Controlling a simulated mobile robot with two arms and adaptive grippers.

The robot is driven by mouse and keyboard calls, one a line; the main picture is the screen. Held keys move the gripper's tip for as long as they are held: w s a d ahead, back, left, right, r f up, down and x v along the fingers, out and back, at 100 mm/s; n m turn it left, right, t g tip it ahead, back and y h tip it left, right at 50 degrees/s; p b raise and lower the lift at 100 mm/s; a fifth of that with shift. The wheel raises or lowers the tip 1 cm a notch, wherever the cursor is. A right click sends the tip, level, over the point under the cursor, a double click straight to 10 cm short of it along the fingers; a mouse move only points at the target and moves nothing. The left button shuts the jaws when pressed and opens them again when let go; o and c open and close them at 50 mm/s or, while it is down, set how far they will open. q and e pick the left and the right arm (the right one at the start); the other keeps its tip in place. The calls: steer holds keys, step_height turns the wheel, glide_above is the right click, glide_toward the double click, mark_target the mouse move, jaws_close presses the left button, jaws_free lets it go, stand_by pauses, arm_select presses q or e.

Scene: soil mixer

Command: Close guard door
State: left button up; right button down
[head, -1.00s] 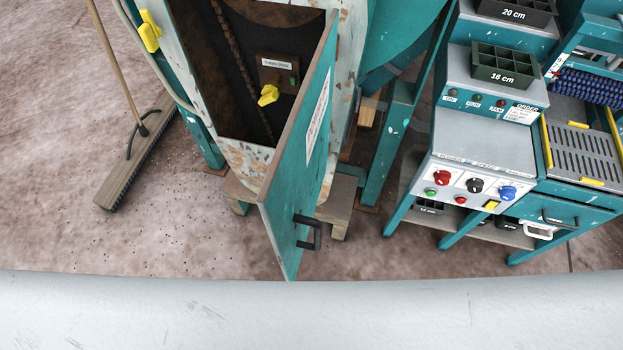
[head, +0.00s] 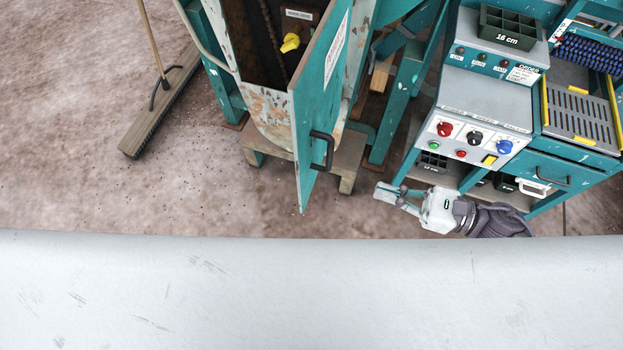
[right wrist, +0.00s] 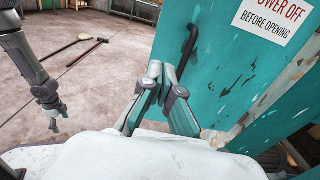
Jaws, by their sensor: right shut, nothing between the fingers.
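The guard door (head: 318,100) is a teal panel with a white sign, standing open on the cabinet, whose dark inside (head: 262,45) shows. Its black handle (head: 322,150) is near the lower edge. My right gripper (head: 384,192) is shut and empty, to the right of the door and handle in the head view. In the right wrist view the door (right wrist: 225,85) fills the right side, and the handle (right wrist: 188,50) is just beyond my right fingertips (right wrist: 162,75), with no clear contact. At the left there, my left gripper (right wrist: 55,112) hangs, too small to read.
A control panel bench (head: 485,120) with knobs stands right of the door, close to my right arm. A wooden step (head: 350,165) is under the cabinet. A broom (head: 160,105) lies at the left. The floor (head: 230,190) before the door is clear.

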steer(key=p, duration=0.5)
glide_toward(301, 167)
steer(key=x, duration=0.6)
steer(key=shift+w+f, duration=0.1)
steer(key=shift+w, duration=0.05)
steer(key=shift+w+a+f, duration=0.15)
steer(key=shift+w+a, duration=0.05)
steer(key=shift+a, duration=0.45)
arm_select(q)
steer(key=r, duration=0.2)
steer(key=w+r, duration=0.1)
steer(key=r, duration=0.2)
steer(key=shift+d+r, duration=0.15)
